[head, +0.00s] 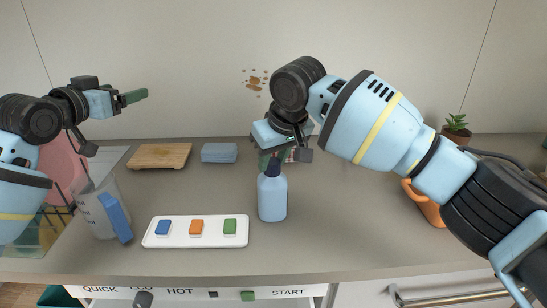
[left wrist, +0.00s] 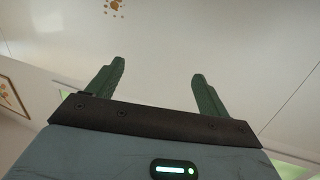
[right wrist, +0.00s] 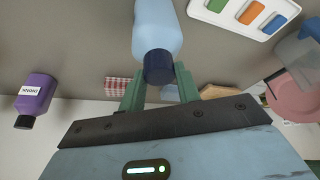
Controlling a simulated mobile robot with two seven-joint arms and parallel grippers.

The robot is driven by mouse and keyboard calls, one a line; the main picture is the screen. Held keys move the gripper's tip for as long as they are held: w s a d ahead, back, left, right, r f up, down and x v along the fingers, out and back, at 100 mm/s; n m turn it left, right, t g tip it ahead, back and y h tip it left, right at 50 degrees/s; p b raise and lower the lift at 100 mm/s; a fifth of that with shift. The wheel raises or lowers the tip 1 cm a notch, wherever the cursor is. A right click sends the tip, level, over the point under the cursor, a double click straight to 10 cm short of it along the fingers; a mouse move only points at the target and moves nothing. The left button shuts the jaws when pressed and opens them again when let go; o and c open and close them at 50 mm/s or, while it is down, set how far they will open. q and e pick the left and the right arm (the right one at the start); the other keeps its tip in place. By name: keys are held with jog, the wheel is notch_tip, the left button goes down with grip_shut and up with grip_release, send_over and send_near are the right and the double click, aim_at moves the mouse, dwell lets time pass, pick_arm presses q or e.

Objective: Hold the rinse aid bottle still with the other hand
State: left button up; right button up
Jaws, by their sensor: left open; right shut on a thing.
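A light blue bottle (head: 272,198) with a dark blue cap, which looks like the rinse aid bottle, stands upright on the counter right of the white tray. My right gripper (head: 273,158) comes down from above and is shut on its cap. The right wrist view shows the bottle (right wrist: 158,25) with its cap (right wrist: 158,66) between the green fingers. My left gripper (head: 135,97) is open and empty, raised at the upper left, well away from the bottle. Its spread fingers (left wrist: 152,80) show only wall between them in the left wrist view.
A white tray (head: 182,240) with blue, orange and green blocks lies left of the bottle. A purple bottle (right wrist: 36,94) shows in the right wrist view. An orange pot (head: 425,205) is right.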

pick_arm(q)
jog(key=s+d+f+m+g+h, duration=0.2)
jog(key=d+f, duration=0.4)
jog(key=d, duration=0.1)
jog(key=s+d+f+m+g+h, duration=0.1)
jog(key=s+d+f+m+g, duration=0.15)
jog(key=d+f, duration=0.35)
jog(key=m+g+h, duration=0.3)
jog(key=g, duration=0.2)
send_near(260, 202)
jog(key=shift+w+d+f, duration=0.2)
jog(key=shift+d, duration=0.4)
jog(key=shift+w+d+f, duration=0.15)
jog(key=shift+d+f, duration=0.05)
jog(key=shift+d, duration=0.35)
jog(key=shift+x, duration=5)
jog(key=shift+w+a, duration=0.15)
jog(key=shift+w, duration=0.05)
jog(key=c, duration=0.9)
jog(key=shift+c, duration=0.6)
